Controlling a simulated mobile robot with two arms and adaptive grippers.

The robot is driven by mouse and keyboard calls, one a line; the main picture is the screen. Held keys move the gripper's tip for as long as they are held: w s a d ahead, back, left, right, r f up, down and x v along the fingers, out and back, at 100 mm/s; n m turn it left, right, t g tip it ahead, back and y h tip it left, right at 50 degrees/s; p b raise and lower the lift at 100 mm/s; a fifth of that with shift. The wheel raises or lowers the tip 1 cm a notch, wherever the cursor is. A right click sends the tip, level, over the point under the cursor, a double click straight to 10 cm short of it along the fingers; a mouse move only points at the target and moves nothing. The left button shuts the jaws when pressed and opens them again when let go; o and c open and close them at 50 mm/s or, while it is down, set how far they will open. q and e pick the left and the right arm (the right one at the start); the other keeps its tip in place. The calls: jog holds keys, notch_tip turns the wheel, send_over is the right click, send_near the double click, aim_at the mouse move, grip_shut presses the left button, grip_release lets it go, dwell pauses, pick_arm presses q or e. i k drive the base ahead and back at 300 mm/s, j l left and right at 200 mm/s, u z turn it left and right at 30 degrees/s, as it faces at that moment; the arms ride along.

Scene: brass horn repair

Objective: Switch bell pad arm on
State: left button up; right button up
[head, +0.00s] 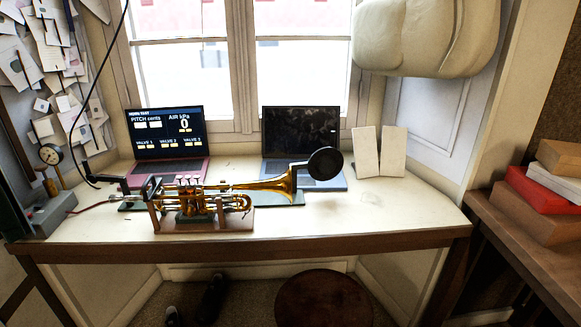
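A brass trumpet (200,198) lies level on a wooden stand (160,222) on the desk, its bell (288,184) facing right. The bell pad arm carries a round black pad (325,162) just right of and above the bell. I cannot tell whether the pad touches the bell. No on/off marking on the arm can be made out. Neither of my grippers is in view.
The desk (370,215) is clear at front right. A laptop with readouts (167,132) and a dark-screened laptop (300,133) stand behind the trumpet. A grey box (52,214) with a red hose and a gauge (50,155) are at left. Two white panels (366,152) stand at right.

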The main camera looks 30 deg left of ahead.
aim_at(326, 162)
jog(key=j+z, duration=0.1)
jog(key=z, duration=0.2)
jog(key=j+z, duration=0.1)
jog(key=z, duration=0.25)
jog(key=j+z, duration=0.15)
jog(key=j, duration=0.35)
jog(key=k+j+z, duration=0.2)
jog(key=j, duration=0.25)
jog(key=j+z, duration=0.15)
jog(key=j, duration=0.35)
jog(key=k+j+z, duration=0.15)
jog(key=j, duration=0.6)
jog(key=k+j, duration=0.1)
jog(key=j, duration=0.2)
